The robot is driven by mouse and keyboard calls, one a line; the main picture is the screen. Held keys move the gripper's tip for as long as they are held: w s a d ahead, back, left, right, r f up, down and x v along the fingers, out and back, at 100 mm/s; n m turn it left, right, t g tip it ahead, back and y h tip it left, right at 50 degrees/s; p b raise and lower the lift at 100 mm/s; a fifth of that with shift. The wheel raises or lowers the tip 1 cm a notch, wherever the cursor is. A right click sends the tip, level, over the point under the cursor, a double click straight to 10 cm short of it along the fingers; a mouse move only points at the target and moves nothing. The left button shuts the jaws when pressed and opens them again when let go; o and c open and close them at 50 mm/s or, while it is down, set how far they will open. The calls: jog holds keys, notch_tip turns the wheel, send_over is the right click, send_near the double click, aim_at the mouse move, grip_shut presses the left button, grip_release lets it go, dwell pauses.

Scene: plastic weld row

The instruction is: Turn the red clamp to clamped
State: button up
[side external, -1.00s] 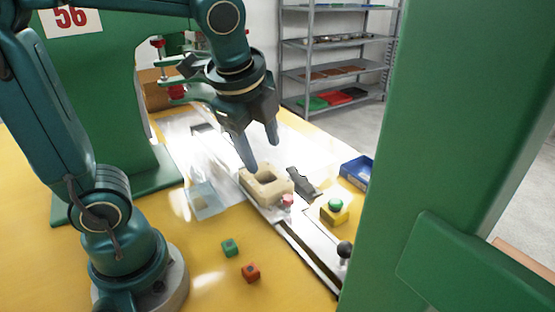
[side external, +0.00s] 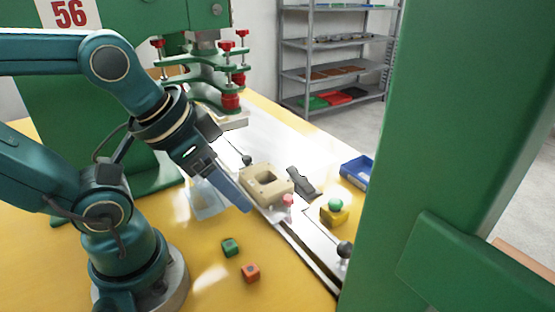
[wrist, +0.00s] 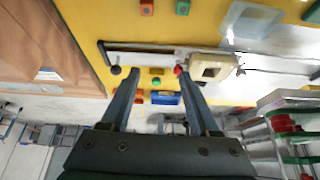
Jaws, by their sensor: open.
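The red clamp appears as a small pinkish-red knob (side external: 287,200) at the near right corner of a beige block (side external: 262,190) with a square opening. In the wrist view the red knob (wrist: 178,70) is beside the beige block (wrist: 212,67), close to the inner side of the right fingertip in the picture. My gripper (side external: 246,208) is tilted downward, just left of the block in the side view. In the wrist view its two fingers (wrist: 160,76) are spread with nothing held. I cannot tell whether the fingers touch anything, nor the clamp's turned position.
A dark grey piece (side external: 300,182) lies right of the block. A green button on a yellow box (side external: 334,211), a black ball knob (side external: 345,249) and a blue bin (side external: 357,170) are farther right. Green (side external: 230,247) and red-orange (side external: 250,272) cubes lie in front. The green press (side external: 205,65) stands behind.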

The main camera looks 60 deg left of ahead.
jog(key=shift+w+r, duration=0.55)
jog(key=shift+r, duration=0.25)
jog(key=shift+w+r, duration=0.5)
jog(key=shift+r, duration=0.3)
jog(key=shift+f, duration=0.1)
jog(key=s+f, duration=0.2)
jog(key=f, duration=0.1)
